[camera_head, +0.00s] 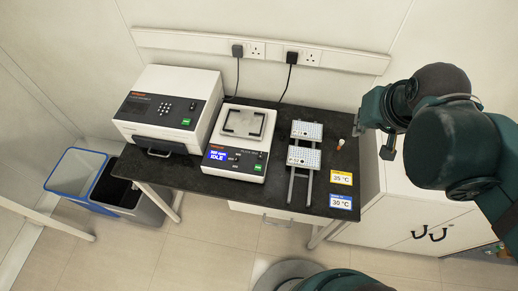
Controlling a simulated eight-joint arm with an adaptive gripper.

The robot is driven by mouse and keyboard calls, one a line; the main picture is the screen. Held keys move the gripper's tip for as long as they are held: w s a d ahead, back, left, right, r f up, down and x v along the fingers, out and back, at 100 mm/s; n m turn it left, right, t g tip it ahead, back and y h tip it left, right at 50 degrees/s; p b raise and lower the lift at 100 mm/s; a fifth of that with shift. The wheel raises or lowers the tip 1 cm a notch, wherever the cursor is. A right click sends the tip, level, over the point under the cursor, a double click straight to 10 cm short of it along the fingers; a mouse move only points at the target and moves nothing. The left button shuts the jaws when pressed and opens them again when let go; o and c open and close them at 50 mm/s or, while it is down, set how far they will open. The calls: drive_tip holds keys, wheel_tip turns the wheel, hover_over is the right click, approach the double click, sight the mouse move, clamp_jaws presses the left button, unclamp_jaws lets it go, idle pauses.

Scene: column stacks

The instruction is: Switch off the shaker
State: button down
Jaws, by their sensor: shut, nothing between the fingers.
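The shaker (236,145) stands on the dark bench, a white box with a square platform (244,122) on top. Its blue display (220,156) reads IDLE, and the smaller text above is too small to read surely. A green button or label (259,168) sits at the right of its front panel, with small dark controls between. My gripper (388,152) is at the right, beyond the bench's right end and well apart from the shaker. It is shut and empty, seen small and partly hidden by my arm.
A larger white instrument (168,105) with a keypad stands left of the shaker. Right of the shaker are two well plates (304,157) on a rack, a small vial (341,144), and 35 °C (342,178) and 30 °C (341,202) cards. Cables run to wall sockets behind. Bins (75,170) stand left.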

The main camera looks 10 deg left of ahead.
drive_tip(key=w+a+f+g+p, duration=0.25)
drive_tip(key=w+a+g, duration=0.2)
drive_tip(key=a, duration=0.85)
drive_tip(key=g, duration=0.3)
hover_over(259, 156)
drive_tip(key=w, duration=0.3)
wheel_tip(259, 156, down, 9)
drive_tip(key=shift+w+h+p, duration=0.15)
drive_tip(key=shift+h+p, duration=0.15)
drive_tip(key=shift+p, duration=0.1)
drive_tip(key=shift+f, duration=0.15)
drive_tip(key=shift+s+f+b, duration=0.2)
drive_tip(key=shift+s+f, duration=0.25)
drive_tip(key=shift+f, duration=1.8)
drive_tip(key=shift+s+f+b, duration=0.15)
drive_tip(key=shift+s+f, duration=0.3)
drive_tip(key=shift+f, duration=1.8)
drive_tip(key=shift+s+f+b, duration=0.2)
drive_tip(key=shift+s+f, duration=0.25)
drive_tip(key=shift+f, duration=1.8)
drive_tip(key=shift+f, duration=0.1)
